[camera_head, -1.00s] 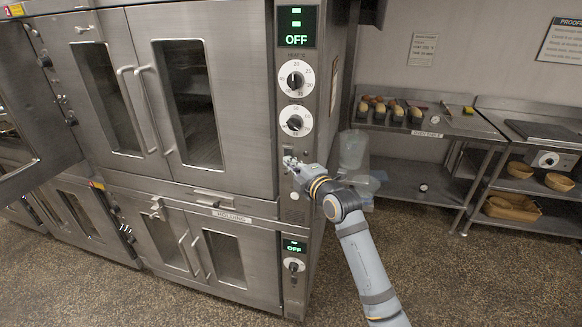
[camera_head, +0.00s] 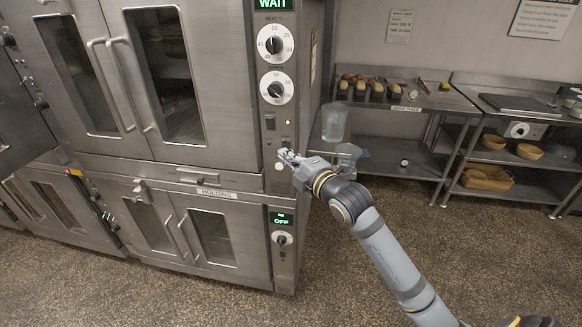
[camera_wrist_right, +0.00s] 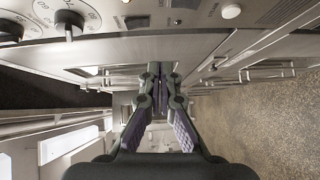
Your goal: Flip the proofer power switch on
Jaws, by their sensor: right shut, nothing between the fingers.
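The proofer's display (camera_head: 273,4) reads WAIT at the top of the steel cabinet's control panel (camera_head: 262,105). The dark power switch (camera_head: 269,122) sits below two white dials, with a small lit lamp (camera_head: 288,123) beside it. In the right wrist view the switch (camera_wrist_right: 137,21) shows near the top. My right gripper (camera_head: 284,156) is in front of the panel, below the switch and apart from it. Its fingers (camera_wrist_right: 159,80) are together and empty. I cannot tell whether it touches the panel's lower part. My left gripper is not in view.
The upper dial (camera_head: 275,45) and lower dial (camera_head: 276,86) are above the switch. The holding unit below has its own display (camera_head: 283,218) and knob. A translucent container (camera_head: 335,123) stands to the right, near a steel table (camera_head: 420,101) with loaves. The floor in front is clear.

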